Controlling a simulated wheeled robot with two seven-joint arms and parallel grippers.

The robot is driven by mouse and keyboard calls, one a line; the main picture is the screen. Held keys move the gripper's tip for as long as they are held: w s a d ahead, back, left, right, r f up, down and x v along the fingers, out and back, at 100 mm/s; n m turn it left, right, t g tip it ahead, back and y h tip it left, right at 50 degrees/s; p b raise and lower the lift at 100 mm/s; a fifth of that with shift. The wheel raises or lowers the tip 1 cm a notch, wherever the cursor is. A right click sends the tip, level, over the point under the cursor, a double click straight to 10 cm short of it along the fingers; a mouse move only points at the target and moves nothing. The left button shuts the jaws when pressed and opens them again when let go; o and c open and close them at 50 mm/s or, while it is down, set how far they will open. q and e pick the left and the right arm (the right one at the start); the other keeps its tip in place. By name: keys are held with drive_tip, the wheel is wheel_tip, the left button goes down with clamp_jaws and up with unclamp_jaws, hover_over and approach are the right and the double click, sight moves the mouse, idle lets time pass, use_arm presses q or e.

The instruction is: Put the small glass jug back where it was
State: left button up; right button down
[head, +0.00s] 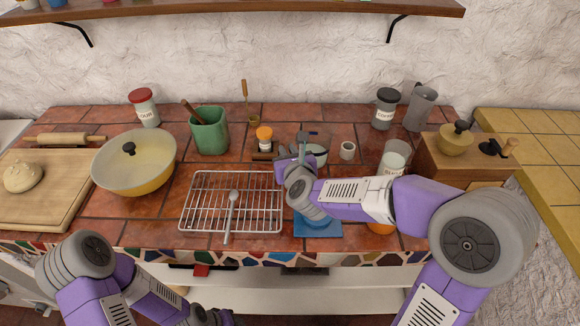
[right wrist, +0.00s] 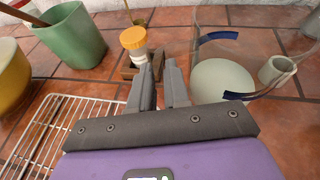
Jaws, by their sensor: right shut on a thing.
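My right gripper (head: 287,160) is over the middle of the counter, its fingers close together. In the right wrist view its fingers (right wrist: 160,85) are closed beside a large, clear glass shape with blue bands, the small glass jug (right wrist: 219,37). In the head view, only a blue part of the jug (head: 308,134) shows clearly above the gripper; its base is hard to make out.
An orange-capped shaker (head: 264,140) in a wooden holder, a green crock (head: 209,132) and a white cup (head: 347,150) stand nearby. A wire rack (head: 205,201) with a spoon is left; a blue mat (head: 328,230) lies in front. Jars and a wooden grinder box (head: 450,163) are right.

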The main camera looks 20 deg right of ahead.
wheel_tip(320, 180, down, 5)
drive_tip(key=shift+r+b, duration=0.2)
drive_tip(key=shift+b, duration=0.6)
drive_tip(key=c, duration=1.1)
unclamp_jaws()
drive_tip(key=shift+r, duration=0.1)
drive_tip(key=p+v, duration=0.1)
drive_tip(key=v, duration=0.6)
drive_tip(key=shift+s+r, duration=0.25)
drive_tip(key=shift+s, duration=0.05)
drive_tip(key=shift+b+v, duration=0.5)
drive_tip(key=shift+v, duration=0.7)
drive_tip(key=shift+s+b, duration=0.5)
drive_tip(key=shift+s, duration=0.1)
drive_tip(key=shift+s+r, duration=0.15)
drive_tip(key=shift+s, duration=0.15)
